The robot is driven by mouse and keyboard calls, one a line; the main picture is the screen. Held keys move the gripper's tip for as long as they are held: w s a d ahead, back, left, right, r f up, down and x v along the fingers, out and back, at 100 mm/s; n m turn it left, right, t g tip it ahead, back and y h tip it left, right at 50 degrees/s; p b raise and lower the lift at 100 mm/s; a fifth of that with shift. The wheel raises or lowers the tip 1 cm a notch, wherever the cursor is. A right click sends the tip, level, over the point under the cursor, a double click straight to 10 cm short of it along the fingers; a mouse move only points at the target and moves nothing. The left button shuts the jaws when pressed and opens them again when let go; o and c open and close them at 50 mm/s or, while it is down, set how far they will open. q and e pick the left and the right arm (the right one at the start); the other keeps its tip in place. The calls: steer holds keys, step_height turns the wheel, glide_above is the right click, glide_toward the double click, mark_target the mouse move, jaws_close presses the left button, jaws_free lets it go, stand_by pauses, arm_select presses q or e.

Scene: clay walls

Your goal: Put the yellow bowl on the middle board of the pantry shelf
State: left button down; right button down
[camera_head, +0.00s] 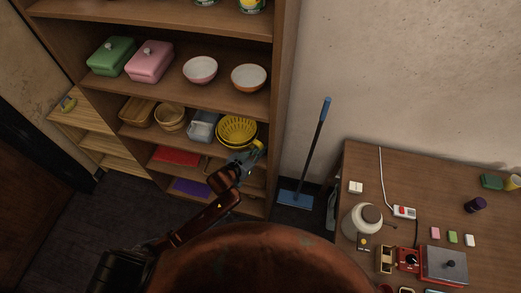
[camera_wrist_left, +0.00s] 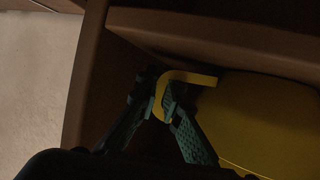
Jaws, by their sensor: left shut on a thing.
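The yellow bowl (camera_head: 237,129) is at the right end of the pantry shelf (camera_head: 284,110), at the level of the board with the baskets, below the board with two small bowls. It looks upright, with slots or ribs inside. A yellow handle sticks out toward me. My left gripper (camera_head: 251,157) is shut on this handle. In the left wrist view, the fingers (camera_wrist_left: 168,108) close around the hooked handle, and the yellow bowl (camera_wrist_left: 265,120) fills the right side. I cannot tell whether its base touches the board. My right gripper is not in view.
A grey-blue container (camera_head: 203,126) stands close left of the bowl, then round and rectangular baskets (camera_head: 170,118). The shelf's right upright is close on the right. A blue broom (camera_head: 310,150) leans on the wall. A cluttered table (camera_head: 425,175) stands at right.

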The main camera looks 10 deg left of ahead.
arm_select(q)
steer(key=c, duration=2.1)
jaws_free()
steer(key=v, duration=1.2)
steer(key=shift+p, duration=0.45)
steer(key=shift+r, duration=0.1)
